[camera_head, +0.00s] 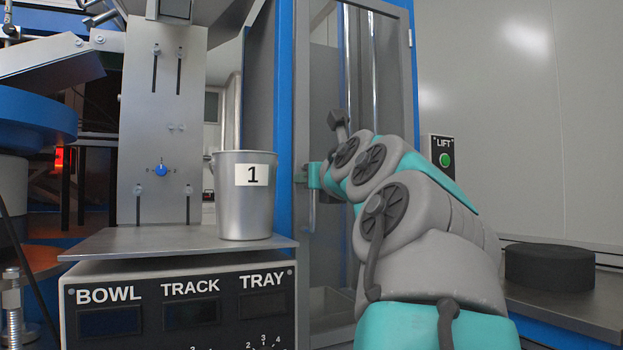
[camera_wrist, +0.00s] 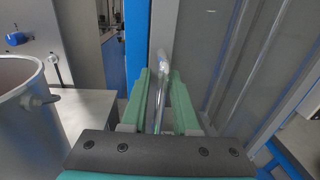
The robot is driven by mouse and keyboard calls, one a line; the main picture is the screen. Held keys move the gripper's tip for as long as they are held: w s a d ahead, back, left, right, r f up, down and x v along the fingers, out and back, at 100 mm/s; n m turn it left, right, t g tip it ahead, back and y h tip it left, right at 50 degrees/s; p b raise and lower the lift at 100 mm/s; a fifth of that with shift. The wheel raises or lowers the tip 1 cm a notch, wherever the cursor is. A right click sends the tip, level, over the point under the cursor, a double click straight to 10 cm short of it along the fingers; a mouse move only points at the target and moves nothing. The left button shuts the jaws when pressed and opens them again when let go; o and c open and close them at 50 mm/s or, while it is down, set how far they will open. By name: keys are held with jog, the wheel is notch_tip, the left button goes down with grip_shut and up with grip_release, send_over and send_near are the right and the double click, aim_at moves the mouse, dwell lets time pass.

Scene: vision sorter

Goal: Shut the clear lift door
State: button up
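The clear lift door (camera_head: 385,80) is a tall see-through panel in a grey frame, right of the blue post in the head view. It also shows as a slanted panel in the right half of the wrist view (camera_wrist: 262,65). How far it stands from its frame is hard to tell. A shiny upright metal handle (camera_wrist: 161,78) lies between my green fingers in the wrist view. My gripper (camera_head: 314,175) is at the door's left side and reaches in from the right. In the wrist view my gripper (camera_wrist: 160,98) is closed in around the handle. My arm hides the door's lower right.
A metal cup marked 1 (camera_head: 244,205) stands on a steel shelf (camera_head: 165,243) left of my gripper, near it in the wrist view. A blue post (camera_head: 284,120) stands between. The LIFT button panel (camera_head: 444,160) and a dark round block (camera_head: 549,267) are at right.

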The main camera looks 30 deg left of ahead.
jog(key=shift+o, duration=1)
jog(key=shift+d+f, duration=0.1)
jog(key=shift+d, duration=0.1)
jog(key=d+n+g+y+p, duration=0.4)
jog(key=d+g, duration=1.1)
jog(key=d, duration=1.5)
jog(key=shift+w+d+n+p, duration=0.15)
jog(key=shift+d+n+p, duration=0.2)
jog(key=shift+n+p, duration=2.1)
jog(key=shift+n+b, duration=0.8)
jog(key=shift+n, duration=0.05)
